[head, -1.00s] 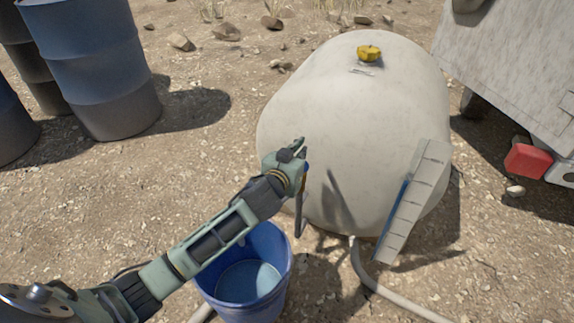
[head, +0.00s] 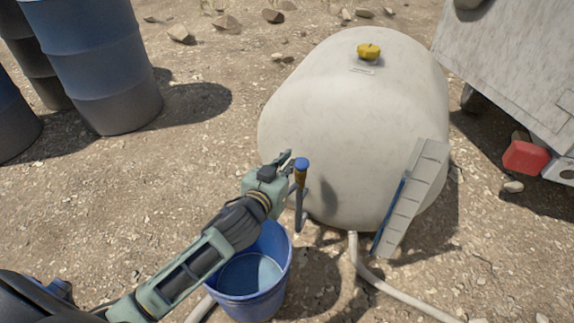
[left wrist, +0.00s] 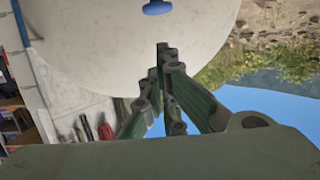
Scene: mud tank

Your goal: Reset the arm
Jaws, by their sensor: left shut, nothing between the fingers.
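My left gripper (head: 286,160) is shut and empty in the head view. It hangs above the blue bucket and just left of an upright pipe with a blue top (head: 301,164). The pipe stands at the front of the large whitish tank (head: 340,110). In the left wrist view my shut fingers (left wrist: 162,50) point at the tank (left wrist: 100,45), and the blue knob (left wrist: 157,7) shows at the top edge, apart from the fingers. My right gripper is in neither view.
A blue bucket (head: 283,265) stands on the ground below my left arm. A ribbed panel (head: 414,195) leans at the tank's right front, near a pale hose (head: 385,286). Blue barrels (head: 100,60) stand at the left, and a grey trailer (head: 520,75) at the right.

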